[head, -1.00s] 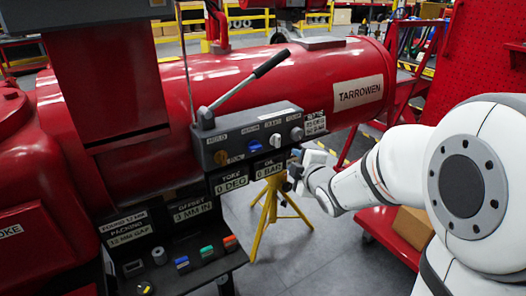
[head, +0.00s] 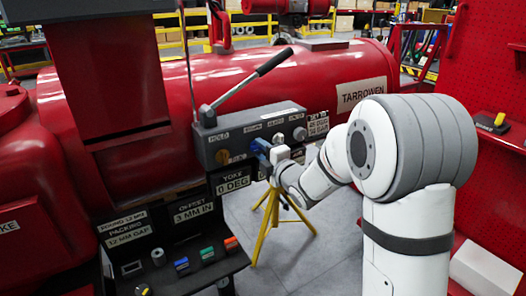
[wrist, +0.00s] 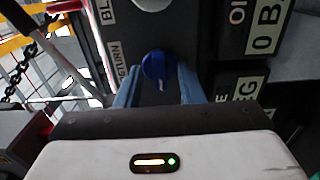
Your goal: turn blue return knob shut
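The blue return knob (wrist: 155,66) sits on the dark grey panel beside the RETURN label in the wrist view. My gripper's two blue fingers stand on either side of it, with narrow gaps showing, so my gripper (wrist: 158,74) looks open around the knob. A small light mark shows on the knob's face. Whether the fingertips touch the panel cannot be told.
The grey control panel (head: 206,142) carries an orange knob (head: 222,157) on the left, pale knobs (head: 299,134) on the right and a long lever (head: 250,82) above. Below is a shelf with coloured blocks (head: 207,253). A yellow tripod (head: 268,215) stands behind my wrist.

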